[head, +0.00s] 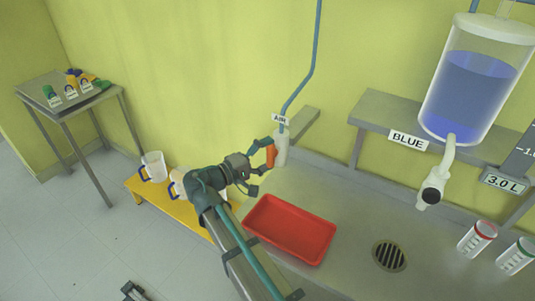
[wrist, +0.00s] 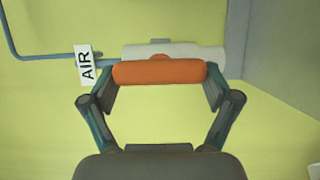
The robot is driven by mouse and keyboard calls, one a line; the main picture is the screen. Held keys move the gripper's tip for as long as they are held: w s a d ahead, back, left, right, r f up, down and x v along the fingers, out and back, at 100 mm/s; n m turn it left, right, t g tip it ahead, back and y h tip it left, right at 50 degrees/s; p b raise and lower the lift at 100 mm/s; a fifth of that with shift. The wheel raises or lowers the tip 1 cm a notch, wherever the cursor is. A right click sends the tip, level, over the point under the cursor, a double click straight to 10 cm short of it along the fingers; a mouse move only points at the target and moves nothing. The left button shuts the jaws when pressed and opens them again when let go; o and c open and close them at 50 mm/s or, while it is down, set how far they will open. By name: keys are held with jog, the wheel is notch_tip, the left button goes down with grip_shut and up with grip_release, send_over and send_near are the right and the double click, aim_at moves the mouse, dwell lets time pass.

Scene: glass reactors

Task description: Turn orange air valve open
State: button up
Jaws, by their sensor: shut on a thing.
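The orange air valve handle (head: 270,156) is on a pale valve body (head: 282,148) below the AIR label, at the lower end of a blue hose. In the wrist view the orange handle (wrist: 160,72) lies lengthwise along the pale body (wrist: 180,52). My gripper (head: 262,166) is at the valve. In the wrist view my gripper (wrist: 158,84) has a finger at each end of the orange handle, shut on it. The far side of the valve body is hidden behind the handle.
A red tray (head: 290,230) lies on the steel counter below the valve. A tank of blue liquid (head: 470,85) hangs at the right, with a drain (head: 389,256) and two labelled beakers (head: 477,238) below. A yellow bench with white jugs (head: 153,167) stands at the left.

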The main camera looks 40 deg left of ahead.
dwell(0.4)
jog(key=o, duration=0.9)
jog(key=shift+s, duration=0.1)
jog(key=v, duration=1.2)
